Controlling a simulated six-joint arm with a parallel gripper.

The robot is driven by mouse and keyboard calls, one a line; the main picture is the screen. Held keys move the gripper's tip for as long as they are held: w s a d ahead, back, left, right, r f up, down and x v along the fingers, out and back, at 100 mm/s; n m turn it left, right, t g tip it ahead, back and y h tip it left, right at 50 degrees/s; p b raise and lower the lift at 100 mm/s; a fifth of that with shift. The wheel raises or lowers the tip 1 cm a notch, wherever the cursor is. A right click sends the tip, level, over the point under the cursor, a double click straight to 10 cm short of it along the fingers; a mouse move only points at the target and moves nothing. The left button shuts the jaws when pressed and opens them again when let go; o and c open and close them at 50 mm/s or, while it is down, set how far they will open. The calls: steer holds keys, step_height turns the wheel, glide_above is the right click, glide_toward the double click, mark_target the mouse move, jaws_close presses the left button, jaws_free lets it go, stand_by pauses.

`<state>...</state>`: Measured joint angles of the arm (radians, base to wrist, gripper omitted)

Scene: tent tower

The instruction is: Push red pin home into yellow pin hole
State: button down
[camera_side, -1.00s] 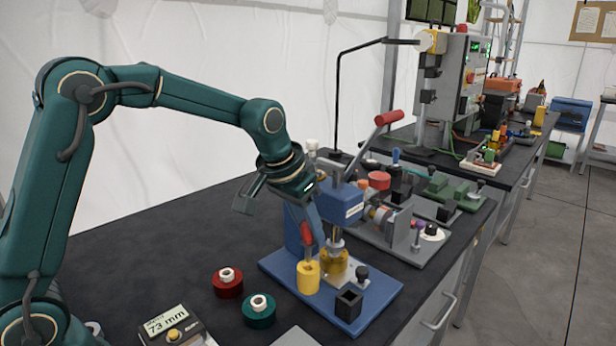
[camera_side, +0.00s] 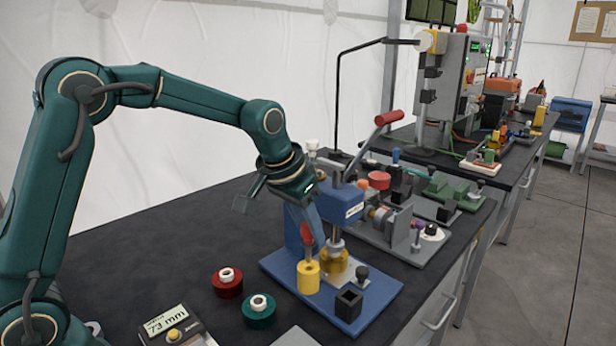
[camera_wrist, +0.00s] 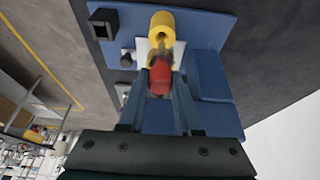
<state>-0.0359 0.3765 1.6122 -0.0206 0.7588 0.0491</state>
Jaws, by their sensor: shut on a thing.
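The red pin (camera_side: 306,234) is held between the fingers of my gripper (camera_side: 311,238), above the yellow pin hole holder (camera_side: 308,278). The lower end of the pin is at or just over the holder's top. I cannot tell how far it reaches into the hole. In the wrist view the red pin (camera_wrist: 160,76) sits between the two blue-grey fingers (camera_wrist: 160,92), pointing towards the yellow cylinder (camera_wrist: 162,24). The fingers hide part of the pin.
The holder stands on a blue base plate (camera_side: 376,296) with a black square socket (camera_side: 348,304) and a blue press body (camera_side: 342,204) close by. Red (camera_side: 227,284) and teal (camera_side: 259,311) round pieces lie to the left. The bench's left-middle is clear.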

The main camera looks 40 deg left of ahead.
mark_target(305, 244)
steer(key=shift+f, duration=2.6)
steer(key=c, duration=0.5)
jaws_free()
steer(key=shift+v, duration=2.6)
